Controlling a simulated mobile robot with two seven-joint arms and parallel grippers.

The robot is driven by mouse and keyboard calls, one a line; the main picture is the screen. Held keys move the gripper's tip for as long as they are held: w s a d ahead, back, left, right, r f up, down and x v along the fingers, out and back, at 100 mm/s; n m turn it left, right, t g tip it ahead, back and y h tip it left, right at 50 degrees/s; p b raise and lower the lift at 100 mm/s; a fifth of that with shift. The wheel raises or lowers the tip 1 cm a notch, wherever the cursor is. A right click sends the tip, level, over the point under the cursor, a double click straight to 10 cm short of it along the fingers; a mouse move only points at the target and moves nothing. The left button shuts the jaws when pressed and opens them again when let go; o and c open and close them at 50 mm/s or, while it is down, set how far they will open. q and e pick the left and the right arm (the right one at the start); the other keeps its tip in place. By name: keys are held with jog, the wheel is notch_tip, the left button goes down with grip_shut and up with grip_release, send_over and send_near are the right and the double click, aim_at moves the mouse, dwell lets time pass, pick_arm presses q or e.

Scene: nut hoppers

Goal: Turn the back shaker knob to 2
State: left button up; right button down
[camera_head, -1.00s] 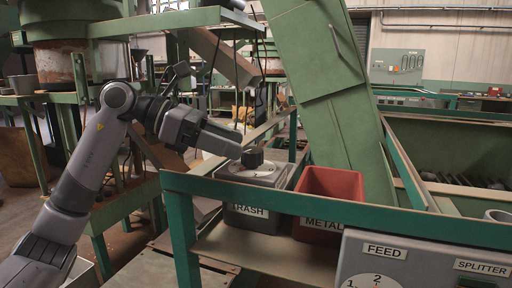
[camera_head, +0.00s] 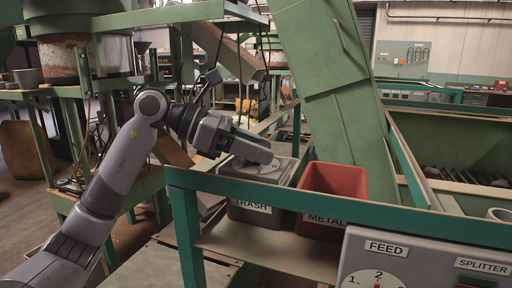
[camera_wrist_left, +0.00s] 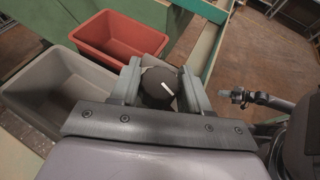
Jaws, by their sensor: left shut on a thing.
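My right gripper is not in view.
The grey trash bin (camera_head: 247,213) and red metal bin (camera_head: 333,184) stand behind a green rail (camera_head: 300,198). A grey front panel (camera_head: 420,262) carries a feed dial (camera_head: 375,281) and a splitter label. A green chute (camera_head: 325,95) rises behind the bins.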

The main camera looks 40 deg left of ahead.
pick_arm(q)
jog(key=shift+m+g+h+p, duration=0.3)
jog(key=shift+m+g+h, duration=0.3)
jog(key=shift+m+g, duration=0.1)
jog(key=o, duration=1)
jog(key=shift+b+v, duration=0.65)
jog(key=shift+v, duration=2.95)
jog(key=shift+s, duration=0.1)
